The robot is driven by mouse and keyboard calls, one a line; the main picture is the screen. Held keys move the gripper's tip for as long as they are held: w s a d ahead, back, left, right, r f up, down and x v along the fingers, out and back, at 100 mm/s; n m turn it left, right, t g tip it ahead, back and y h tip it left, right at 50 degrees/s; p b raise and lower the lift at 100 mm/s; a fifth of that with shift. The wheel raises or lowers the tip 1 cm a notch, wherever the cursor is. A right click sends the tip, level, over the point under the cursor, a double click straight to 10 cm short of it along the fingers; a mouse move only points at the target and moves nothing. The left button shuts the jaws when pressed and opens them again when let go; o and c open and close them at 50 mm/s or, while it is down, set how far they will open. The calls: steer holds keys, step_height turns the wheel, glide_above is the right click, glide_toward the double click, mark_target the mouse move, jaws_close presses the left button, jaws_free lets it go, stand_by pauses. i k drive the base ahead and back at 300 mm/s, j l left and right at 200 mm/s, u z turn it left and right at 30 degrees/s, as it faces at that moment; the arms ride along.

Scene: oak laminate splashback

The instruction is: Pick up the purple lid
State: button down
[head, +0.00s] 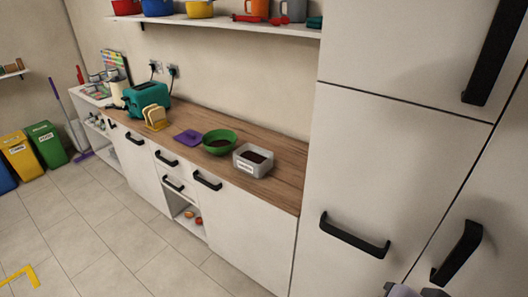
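The purple lid (188,137) lies flat on the wooden countertop (285,180). It is a small, flat, roughly square shape with a slight raised part on top. It sits just left of a green bowl (220,142) and right of the bread slices (155,117); its top is uncovered. My gripper's fingers do not show; only a small greyish piece, perhaps of my arm, shows at the bottom right edge.
A grey labelled container (252,161) with dark contents stands right of the bowl. A teal toaster (148,98) stands behind the bread. A shelf (230,22) with pots and mugs hangs above. Tall white cabinets (390,140) rise at right.

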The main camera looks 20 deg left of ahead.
mark_target(190, 138)
steer(key=u, duration=1.35)
